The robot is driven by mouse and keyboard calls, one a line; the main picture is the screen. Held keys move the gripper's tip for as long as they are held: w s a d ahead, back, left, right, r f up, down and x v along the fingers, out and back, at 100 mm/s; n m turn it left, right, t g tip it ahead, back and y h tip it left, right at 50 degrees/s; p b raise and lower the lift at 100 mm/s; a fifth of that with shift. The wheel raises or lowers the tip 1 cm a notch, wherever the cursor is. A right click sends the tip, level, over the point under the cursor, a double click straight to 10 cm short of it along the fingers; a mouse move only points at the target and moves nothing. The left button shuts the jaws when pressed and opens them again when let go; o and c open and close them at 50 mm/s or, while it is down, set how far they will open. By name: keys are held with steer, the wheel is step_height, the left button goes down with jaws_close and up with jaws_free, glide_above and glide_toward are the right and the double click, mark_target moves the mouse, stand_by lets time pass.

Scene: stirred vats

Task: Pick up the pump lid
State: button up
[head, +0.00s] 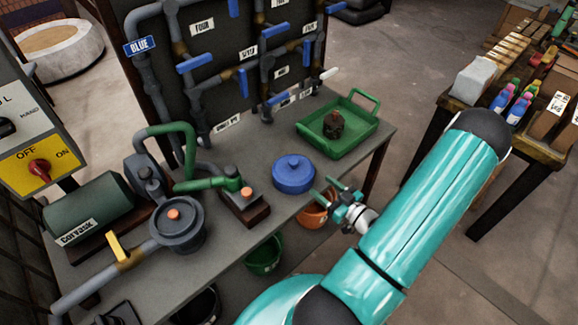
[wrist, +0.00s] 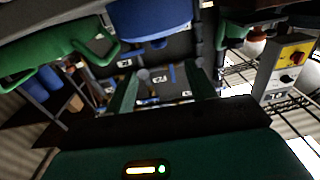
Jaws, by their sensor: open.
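A round blue lid (head: 293,174) with a small raised knob lies on the grey workbench, left of the green tray. I take it to be the pump lid. The same blue shape fills the top middle of the wrist view (wrist: 150,20), partly cut off by the frame edge. My gripper (head: 324,190) is open, just right of the lid near the bench's front edge, with a small gap between them in the picture. In the wrist view, the fingers (wrist: 163,88) are apart with nothing held between them.
The green tray (head: 368,143) with a dark brown object (head: 334,124) is behind my gripper. A grey pump with a round top (head: 178,225) and green piping (head: 200,184) stand left. Pipes with blue valves rise behind. An orange bucket (head: 312,214) is below the bench edge.

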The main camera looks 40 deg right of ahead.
glide_toward(297, 166)
steer(key=w, duration=0.3)
steer(key=shift+w+a+r, duration=0.15)
steer(key=shift+w+a, duration=0.1)
steer(key=shift+a, duration=0.1)
steer(key=w, duration=0.6)
steer(key=shift+w+d, duration=0.15)
steer(key=shift+w, duration=0.2)
steer(key=c, duration=1.1)
